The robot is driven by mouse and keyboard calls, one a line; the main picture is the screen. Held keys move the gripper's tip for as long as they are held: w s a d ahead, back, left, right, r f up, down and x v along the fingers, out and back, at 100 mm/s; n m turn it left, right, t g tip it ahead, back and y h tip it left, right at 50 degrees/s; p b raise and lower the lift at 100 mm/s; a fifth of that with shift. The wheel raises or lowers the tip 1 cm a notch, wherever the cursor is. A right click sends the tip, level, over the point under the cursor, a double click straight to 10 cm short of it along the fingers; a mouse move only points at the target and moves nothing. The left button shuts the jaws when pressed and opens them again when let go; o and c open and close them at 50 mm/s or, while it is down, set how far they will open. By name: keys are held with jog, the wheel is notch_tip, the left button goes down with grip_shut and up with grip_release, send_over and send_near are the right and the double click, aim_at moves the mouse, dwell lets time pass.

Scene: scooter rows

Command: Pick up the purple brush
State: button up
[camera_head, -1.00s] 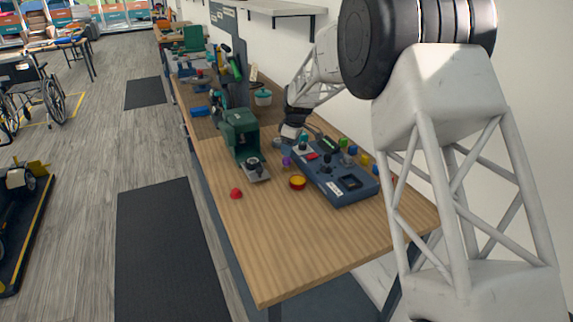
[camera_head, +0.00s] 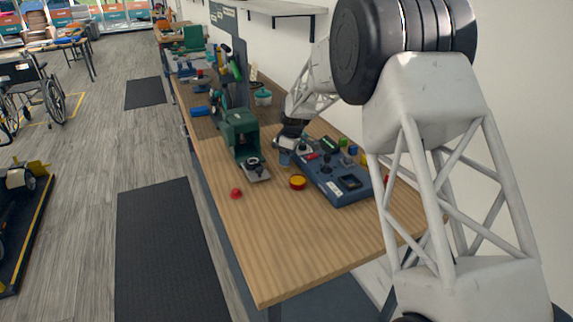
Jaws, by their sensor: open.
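My gripper (camera_head: 284,154) is at the work table, pointing down between the green machine and the blue-grey panel. It is small and dark in this view, and its fingers are hard to make out; it is open. The purple brush does not show clearly now. The spot where a small purple thing stood, left of the panel, is covered by my gripper's end. I cannot tell whether the fingers are around it or only in front of it.
The wooden table (camera_head: 290,245) holds a green machine (camera_head: 239,135) at left, a blue-grey panel (camera_head: 338,180) at right, a red-yellow round tin (camera_head: 298,182) and a red dome (camera_head: 236,193). The table's front part is clear. A wall shelf (camera_head: 285,8) hangs behind.

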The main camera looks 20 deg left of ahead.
jog(key=shift+a+f, duration=0.2)
jog(key=shift+f, duration=0.7)
jog(key=shift+a+f, duration=0.15)
jog(key=shift+f, duration=0.75)
jog(key=c, duration=1.1)
jog(key=shift+r, duration=0.2)
